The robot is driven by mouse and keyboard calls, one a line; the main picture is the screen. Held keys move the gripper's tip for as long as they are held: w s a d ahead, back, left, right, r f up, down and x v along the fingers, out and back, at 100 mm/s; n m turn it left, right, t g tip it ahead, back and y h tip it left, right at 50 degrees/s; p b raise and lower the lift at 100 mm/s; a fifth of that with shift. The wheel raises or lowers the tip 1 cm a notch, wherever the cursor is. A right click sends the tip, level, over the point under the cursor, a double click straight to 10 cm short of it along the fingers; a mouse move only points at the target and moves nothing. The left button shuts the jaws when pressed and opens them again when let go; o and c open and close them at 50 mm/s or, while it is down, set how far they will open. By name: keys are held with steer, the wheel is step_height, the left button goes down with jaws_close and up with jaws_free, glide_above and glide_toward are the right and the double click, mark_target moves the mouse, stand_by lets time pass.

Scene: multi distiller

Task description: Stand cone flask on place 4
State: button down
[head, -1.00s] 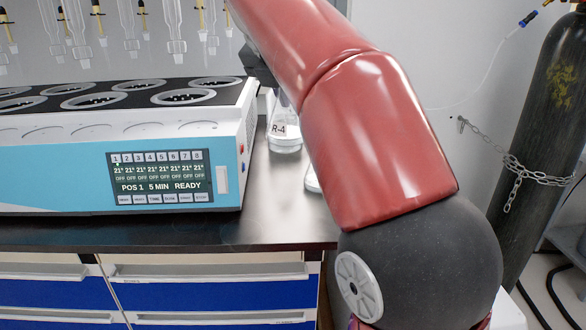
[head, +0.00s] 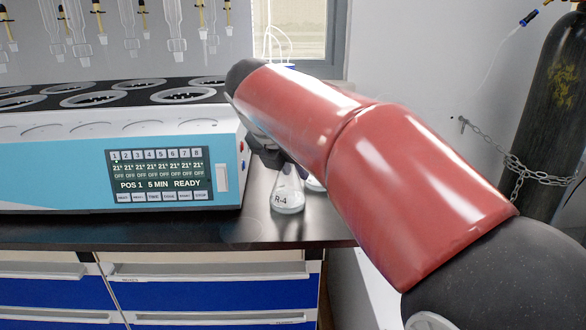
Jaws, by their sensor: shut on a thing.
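A clear cone flask (head: 288,200) labelled R-4 is upright to the right of the multi-place distiller (head: 50,170). My dark gripper (head: 286,165) is shut on its neck, partly hidden by my red arm. I cannot tell whether the flask's base touches the bench. The distiller has several ringed round places on its black top, some cut off at the left. Its display reads POS 1, 5 MIN, READY. No number for place 4 is readable on the top.
Another glass piece (head: 315,184) stands just behind the flask, mostly hidden by my arm. Glass tubes (head: 175,30) hang above the distiller. The dark bench (head: 230,230) is clear in front. A chained gas cylinder (head: 545,120) stands at the right.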

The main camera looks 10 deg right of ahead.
steer(key=c, duration=1.1)
jaws_free()
steer(key=shift+c, duration=0.2)
